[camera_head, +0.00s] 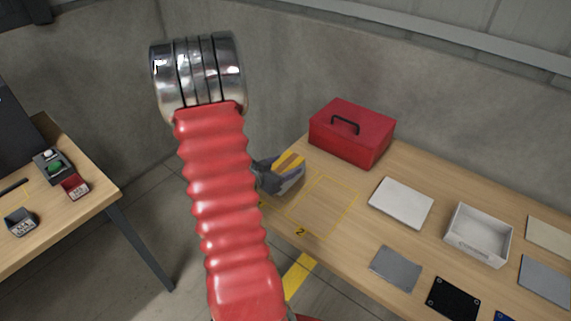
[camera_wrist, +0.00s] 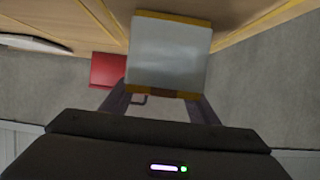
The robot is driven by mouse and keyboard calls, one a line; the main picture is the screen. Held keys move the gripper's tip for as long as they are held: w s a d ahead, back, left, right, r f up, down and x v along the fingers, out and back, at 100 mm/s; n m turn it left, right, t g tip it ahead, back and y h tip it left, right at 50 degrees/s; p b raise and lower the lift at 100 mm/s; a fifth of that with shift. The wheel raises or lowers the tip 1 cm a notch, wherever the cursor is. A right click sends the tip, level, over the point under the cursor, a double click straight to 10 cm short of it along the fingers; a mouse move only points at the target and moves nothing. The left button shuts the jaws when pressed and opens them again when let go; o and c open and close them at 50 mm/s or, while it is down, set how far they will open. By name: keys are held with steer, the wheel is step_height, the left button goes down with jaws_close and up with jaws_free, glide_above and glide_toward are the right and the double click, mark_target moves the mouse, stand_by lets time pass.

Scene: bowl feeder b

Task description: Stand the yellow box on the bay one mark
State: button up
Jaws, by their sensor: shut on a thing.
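The yellow box shows in the wrist view (camera_wrist: 168,56) as a pale grey face with yellow edges. My gripper (camera_head: 279,177) is shut on it, one finger at each side. In the head view, a yellow and grey part of the box (camera_head: 290,162) shows just right of my red arm, near the table's left edge. The yellow outline of bay two (camera_head: 325,206), with a "2" by it, lies on the wooden table. Bay one's mark is mostly hidden behind my arm and gripper. I cannot tell whether the box touches the table.
A red toolbox (camera_head: 352,132) stands at the back of the table (camera_head: 390,257). A white lid (camera_head: 401,203), a white open bin (camera_head: 478,235) and several flat plates lie to the right. Another table (camera_head: 92,207) with small devices stands at the left, across a floor gap.

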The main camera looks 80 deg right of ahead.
steer(key=o, duration=1.5)
steer(key=shift+w+a+r, duration=0.15)
steer(key=shift+a, duration=0.1)
steer(key=v, duration=1.1)
steer(key=shift+a, duration=0.2)
steer(key=shift+r, duration=0.15)
steer(key=shift+w, duration=0.15)
